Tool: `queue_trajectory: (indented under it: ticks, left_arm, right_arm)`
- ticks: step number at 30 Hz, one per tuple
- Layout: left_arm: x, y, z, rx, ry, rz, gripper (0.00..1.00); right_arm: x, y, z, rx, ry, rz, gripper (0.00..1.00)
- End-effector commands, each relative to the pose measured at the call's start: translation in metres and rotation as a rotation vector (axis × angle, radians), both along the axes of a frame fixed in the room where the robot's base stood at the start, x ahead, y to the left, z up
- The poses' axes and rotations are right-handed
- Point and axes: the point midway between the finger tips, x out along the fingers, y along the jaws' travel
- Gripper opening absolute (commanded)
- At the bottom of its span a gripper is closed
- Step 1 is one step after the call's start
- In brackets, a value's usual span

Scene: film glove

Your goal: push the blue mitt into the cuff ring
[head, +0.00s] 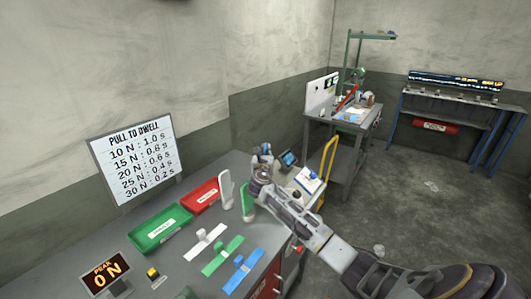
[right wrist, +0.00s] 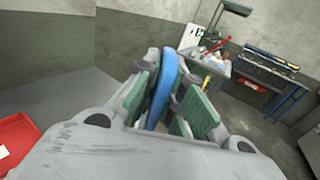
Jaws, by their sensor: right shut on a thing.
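The blue mitt (right wrist: 163,88) stands out in the right wrist view as a curved blue shape between the green-padded fingers. My right gripper (right wrist: 168,95) is shut on it. In the head view my right gripper (head: 261,167) is over the far right end of the bench, beyond the mitts, and mostly hides what it holds. A white mitt (head: 226,190) and a green mitt (head: 248,202) stand upright on the bench just left of the right arm. I cannot make out the cuff ring for certain in either view. My left gripper is not in view.
A green tray (head: 162,230) and a red tray (head: 201,195) lie along the bench's back. White, green and blue strips (head: 243,271) lie in front. A peak readout (head: 106,273) shows 0 N.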

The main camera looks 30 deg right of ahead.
Motion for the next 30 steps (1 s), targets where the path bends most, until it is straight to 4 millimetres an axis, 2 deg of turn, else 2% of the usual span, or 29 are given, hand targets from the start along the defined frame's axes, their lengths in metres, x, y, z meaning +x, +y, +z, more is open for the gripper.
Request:
queue_trajectory:
  ticks: [30]
  left_arm:
    - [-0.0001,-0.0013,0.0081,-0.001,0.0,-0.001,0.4]
  right_arm:
    - [-0.0002,0.0,0.0003,0.0,0.0,0.0,0.0]
